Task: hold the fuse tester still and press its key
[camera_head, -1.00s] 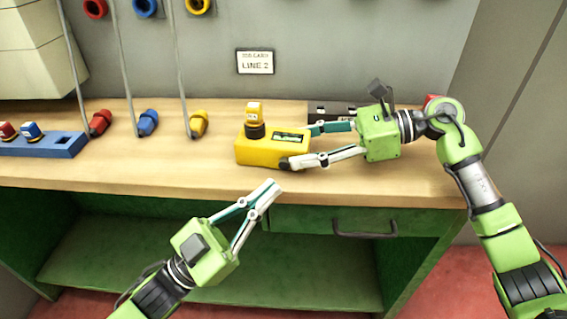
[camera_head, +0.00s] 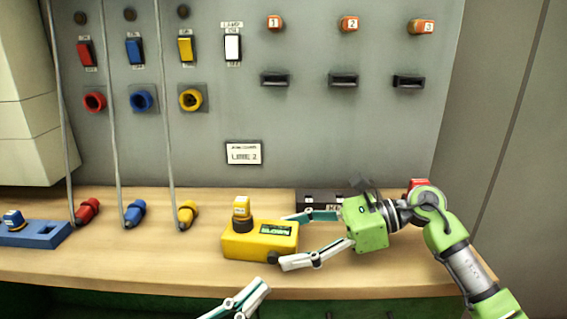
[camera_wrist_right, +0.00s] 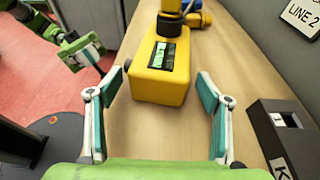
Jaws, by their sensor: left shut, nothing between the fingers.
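The yellow fuse tester (camera_head: 240,246) stands on the bench with a yellow fuse (camera_head: 242,207) upright in its top and a small green display (camera_head: 276,230). A dark knob, perhaps its key, sits at its near side (camera_head: 273,257). My right gripper (camera_head: 286,240) is open at the tester's right end. In the right wrist view the tester's end (camera_wrist_right: 160,92) lies between the fingertips with a gap on both sides. My left gripper (camera_head: 265,286) is shut and empty in front of the bench edge, below the tester; its lower part is cut off.
A dark box (camera_head: 318,199) stands behind my right gripper. A blue rack (camera_head: 38,235) is at the left. Red (camera_head: 87,211), blue (camera_head: 135,213) and yellow (camera_head: 187,214) plugs with cables lie on the bench. The wall panel (camera_head: 320,130) carries switches and sockets.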

